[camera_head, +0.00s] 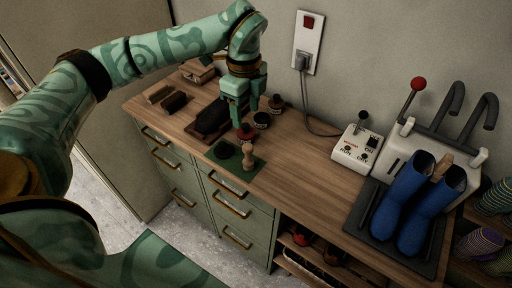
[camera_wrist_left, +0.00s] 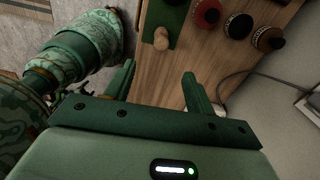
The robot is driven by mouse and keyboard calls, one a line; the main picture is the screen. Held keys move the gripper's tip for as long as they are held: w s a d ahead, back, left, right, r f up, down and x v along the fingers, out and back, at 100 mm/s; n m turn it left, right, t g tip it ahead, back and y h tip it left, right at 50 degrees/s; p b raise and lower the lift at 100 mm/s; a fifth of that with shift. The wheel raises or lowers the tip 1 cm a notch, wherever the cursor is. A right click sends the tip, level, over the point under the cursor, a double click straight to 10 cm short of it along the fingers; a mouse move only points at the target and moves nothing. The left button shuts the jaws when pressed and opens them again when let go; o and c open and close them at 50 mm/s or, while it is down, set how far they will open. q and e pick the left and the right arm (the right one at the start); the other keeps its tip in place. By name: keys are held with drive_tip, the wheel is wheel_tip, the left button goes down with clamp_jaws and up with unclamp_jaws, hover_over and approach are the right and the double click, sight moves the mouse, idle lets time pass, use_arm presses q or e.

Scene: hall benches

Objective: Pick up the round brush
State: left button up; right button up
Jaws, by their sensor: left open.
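The round brush appears to be the small piece with a pale wooden knob (camera_head: 249,158) on a dark green mat (camera_head: 254,171) near the bench's front edge. Its knob also shows in the left wrist view (camera_wrist_left: 161,39), at the top; its bristles cannot be made out. My left gripper (camera_head: 245,117) points down over the bench, behind the brush in the head view. In the left wrist view its fingers (camera_wrist_left: 158,88) are apart, with only bare wood between them. The brush is outside the fingers. My right gripper is in neither view.
Several round tins, one red (camera_head: 246,132) and one dark (camera_head: 262,120), stand close to my left gripper. Dark brushes (camera_head: 174,101) lie farther left. A control box (camera_head: 357,148) and blue boots (camera_head: 403,200) are at right. The bench middle (camera_head: 305,168) is clear.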

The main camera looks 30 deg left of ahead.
use_arm(q)
drive_tip(key=b, duration=0.1)
hover_over(248, 146)
drive_tip(key=f, duration=0.6)
drive_tip(key=shift+s, duration=0.3)
wheel_tip(248, 146, down, 4)
drive_tip(key=shift+w+f+b, duration=0.15)
drive_tip(key=shift+b, duration=0.2)
drive_tip(key=shift+f, duration=0.45)
drive_tip(key=f, duration=0.2)
drive_tip(key=f+b, duration=0.1)
drive_tip(key=f, duration=0.2)
drive_tip(key=shift+w, duration=0.2)
drive_tip(key=shift+r, duration=0.15)
drive_tip(key=c, duration=1.1)
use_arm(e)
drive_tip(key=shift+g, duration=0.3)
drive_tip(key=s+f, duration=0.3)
